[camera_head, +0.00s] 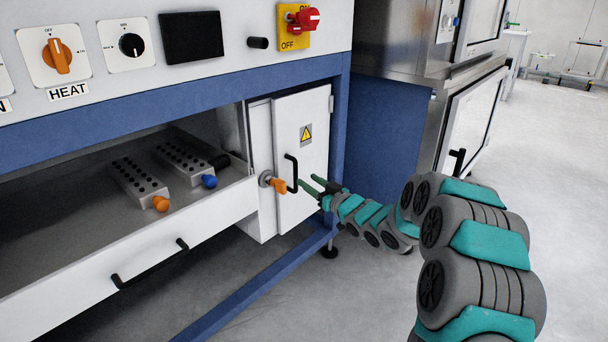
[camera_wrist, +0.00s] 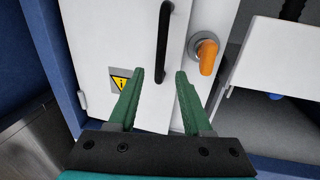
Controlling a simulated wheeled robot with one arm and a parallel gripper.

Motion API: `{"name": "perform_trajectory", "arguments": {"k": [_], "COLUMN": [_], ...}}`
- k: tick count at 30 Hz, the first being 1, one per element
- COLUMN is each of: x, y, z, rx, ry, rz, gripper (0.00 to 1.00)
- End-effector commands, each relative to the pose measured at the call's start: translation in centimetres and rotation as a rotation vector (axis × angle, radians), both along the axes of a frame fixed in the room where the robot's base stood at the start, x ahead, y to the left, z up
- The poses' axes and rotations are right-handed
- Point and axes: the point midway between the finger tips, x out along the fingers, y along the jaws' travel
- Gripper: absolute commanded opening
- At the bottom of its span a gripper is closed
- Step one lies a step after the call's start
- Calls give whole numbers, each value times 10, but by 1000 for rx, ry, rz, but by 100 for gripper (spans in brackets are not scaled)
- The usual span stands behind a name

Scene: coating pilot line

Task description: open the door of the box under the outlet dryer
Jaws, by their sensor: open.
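The white box under the dryer has a door (camera_head: 313,112) with a yellow warning sign and a black bar handle (camera_head: 291,173). The door looks shut, lying flush with the panel beside it. An orange latch knob (camera_head: 279,185) sits left of the handle. My gripper (camera_head: 307,182) is open, its green fingers just right of the handle. In the wrist view, the handle (camera_wrist: 165,40) shows ahead of my gripper (camera_wrist: 160,74), its near end between the two fingertips. I cannot tell whether they reach around it. The orange knob (camera_wrist: 207,57) is right of the fingers there.
A pulled-out white drawer (camera_head: 190,235) with two perforated metal blocks is left of the box. A blue frame post (camera_head: 340,130) stands right of the door, and a low blue beam (camera_head: 265,285) runs below. A steel cabinet (camera_head: 440,110) stands further right.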

Motion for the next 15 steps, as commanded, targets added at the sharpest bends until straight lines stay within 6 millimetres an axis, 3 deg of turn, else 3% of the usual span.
{"name": "perform_trajectory", "arguments": {"k": [15], "x": [44], "y": [41], "z": [-1], "rx": [4], "ry": [-3], "rz": [6], "gripper": [50]}}
